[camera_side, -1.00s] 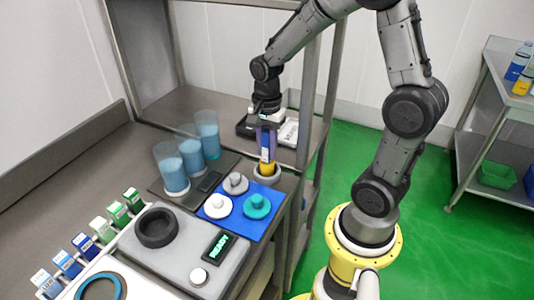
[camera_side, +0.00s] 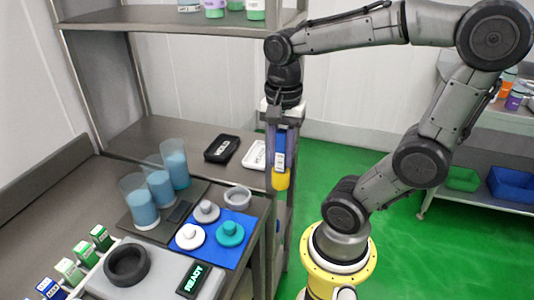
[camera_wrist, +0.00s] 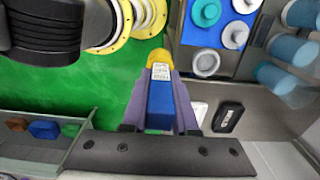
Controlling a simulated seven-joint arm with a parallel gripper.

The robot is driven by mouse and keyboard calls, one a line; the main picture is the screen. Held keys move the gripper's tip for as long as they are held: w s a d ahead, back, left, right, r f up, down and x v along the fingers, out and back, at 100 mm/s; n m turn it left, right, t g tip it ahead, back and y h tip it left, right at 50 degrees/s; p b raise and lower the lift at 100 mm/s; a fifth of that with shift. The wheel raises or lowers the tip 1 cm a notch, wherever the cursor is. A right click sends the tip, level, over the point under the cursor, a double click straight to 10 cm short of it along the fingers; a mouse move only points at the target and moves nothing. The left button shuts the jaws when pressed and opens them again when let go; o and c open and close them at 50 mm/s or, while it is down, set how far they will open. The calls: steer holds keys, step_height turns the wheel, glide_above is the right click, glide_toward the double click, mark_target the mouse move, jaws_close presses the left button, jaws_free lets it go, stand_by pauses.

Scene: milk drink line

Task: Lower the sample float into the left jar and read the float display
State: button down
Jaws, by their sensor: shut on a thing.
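My gripper (camera_side: 279,150) is shut on the sample float, a blue body with a white label and a yellow lower end (camera_side: 280,181). The float hangs upright in the air, right of the grey ring holder (camera_side: 237,200), which is empty. The wrist view also shows the float (camera_wrist: 161,98) between my purple-grey fingers. Three clear jars with blue liquid stand on a dark mat; the left jar (camera_side: 141,207) is nearest the front, then the middle jar (camera_side: 160,189) and the right jar (camera_side: 176,170). A small dark box (camera_side: 180,211) lies beside them; I see no reading on it.
A blue mat (camera_side: 213,259) carries white, grey and teal knobbed discs. A grey device (camera_side: 160,277) has a black ring and a READY display (camera_side: 194,279). Small cartons stand front left.

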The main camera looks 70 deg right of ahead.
steer(key=w+a+r+n, duration=0.1)
steer(key=w+r+n, duration=0.1)
steer(key=w+r, duration=0.55)
steer(key=w+r+n, duration=0.1)
steer(key=w+r, duration=0.3)
steer(key=w, duration=0.7)
steer(key=n, duration=0.3)
glide_above(133, 183)
steer(key=s+a, duration=0.2)
step_height(133, 183, down, 6)
steer(key=f, duration=0.1)
steer(key=shift+s+d+f, duration=0.1)
steer(key=shift+s+f, duration=0.05)
steer(key=shift+f, duration=6.3)
